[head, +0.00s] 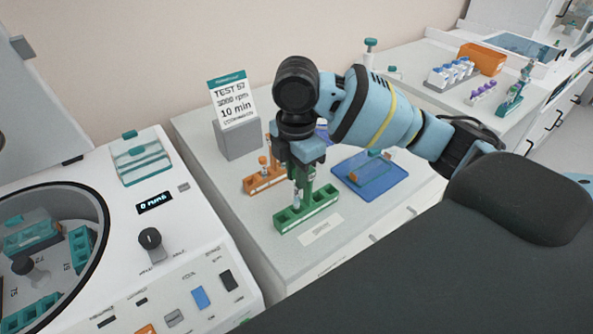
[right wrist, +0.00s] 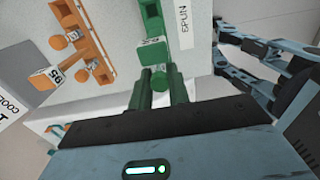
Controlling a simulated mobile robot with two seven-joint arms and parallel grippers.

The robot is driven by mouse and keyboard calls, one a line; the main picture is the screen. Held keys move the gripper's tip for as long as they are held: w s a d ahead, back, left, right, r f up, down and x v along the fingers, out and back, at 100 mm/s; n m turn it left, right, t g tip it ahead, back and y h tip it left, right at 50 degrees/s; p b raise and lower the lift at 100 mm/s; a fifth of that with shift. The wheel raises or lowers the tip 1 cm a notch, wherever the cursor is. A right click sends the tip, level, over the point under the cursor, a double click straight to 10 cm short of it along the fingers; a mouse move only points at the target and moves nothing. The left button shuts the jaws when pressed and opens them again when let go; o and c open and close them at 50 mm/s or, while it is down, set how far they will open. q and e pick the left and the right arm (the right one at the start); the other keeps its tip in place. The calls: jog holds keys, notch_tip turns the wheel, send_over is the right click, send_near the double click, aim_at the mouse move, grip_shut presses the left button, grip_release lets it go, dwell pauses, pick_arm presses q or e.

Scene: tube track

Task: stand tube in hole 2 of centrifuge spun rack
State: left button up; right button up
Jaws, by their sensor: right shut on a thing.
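My right gripper (head: 299,180) points down over the green rack (head: 320,205), which stands on the grey bench. The gripper is shut on a tube (head: 296,197), mostly hidden between the fingers. In the right wrist view the green fingers (right wrist: 160,88) reach to the rack (right wrist: 123,25), and a white label with black marks (right wrist: 151,47) shows at their tips. A "SPUN" card (head: 320,230) lies before the rack. I cannot tell how deep the tube sits or in which hole. Light-blue jointed parts at the right of the wrist view (right wrist: 250,45) look like my left gripper, with unclear jaws.
An orange rack (head: 262,183) with orange-capped tubes stands just behind. A blue tray (head: 375,185) lies to the right. A grey block with a "TEST 57" sign (head: 233,105) stands at the back. The open centrifuge (head: 45,235) is at left.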

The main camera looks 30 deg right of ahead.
jog(key=shift+f, duration=1.25)
dwell(0.3)
jog(key=o, duration=0.8)
jog(key=shift+r, duration=0.1)
jog(key=shift+r, duration=3.85)
